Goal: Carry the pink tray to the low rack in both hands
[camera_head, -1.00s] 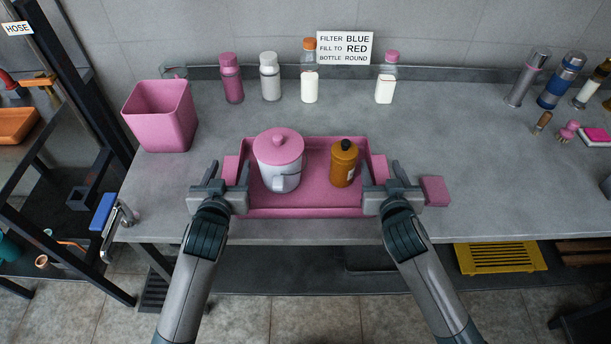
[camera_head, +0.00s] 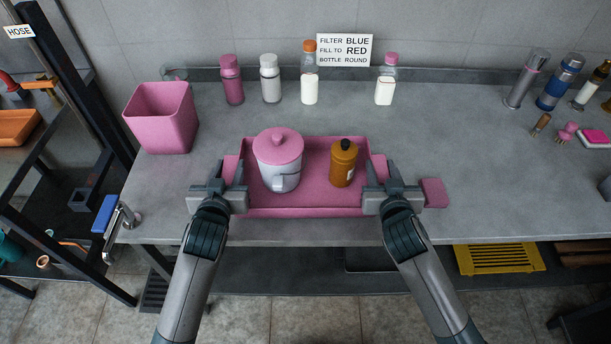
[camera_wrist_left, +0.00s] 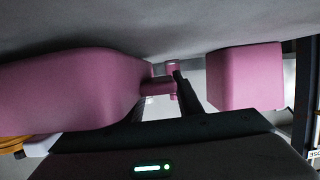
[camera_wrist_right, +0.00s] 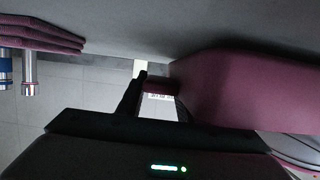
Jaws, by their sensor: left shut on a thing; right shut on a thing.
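The pink tray (camera_head: 305,211) is at the front of the grey counter, level; I cannot tell whether it touches the top. A white pot with a pink lid (camera_head: 278,170) stands upright in its left half, a brown bottle with a black cap (camera_head: 343,163) upright in its right half. My left gripper (camera_head: 232,184) is shut on the tray's left handle, and my right gripper (camera_head: 379,184) on its right handle. The tray wall also shows in the left wrist view (camera_wrist_left: 70,88) and the right wrist view (camera_wrist_right: 235,90). I cannot identify the low rack for sure.
A pink bin (camera_head: 161,118) stands at the back left. Several bottles line the wall behind the tray. A pink block (camera_head: 433,192) lies right of my right gripper. A yellow slatted piece (camera_head: 497,258) is below the counter. A black frame shelf (camera_head: 87,95) stands left.

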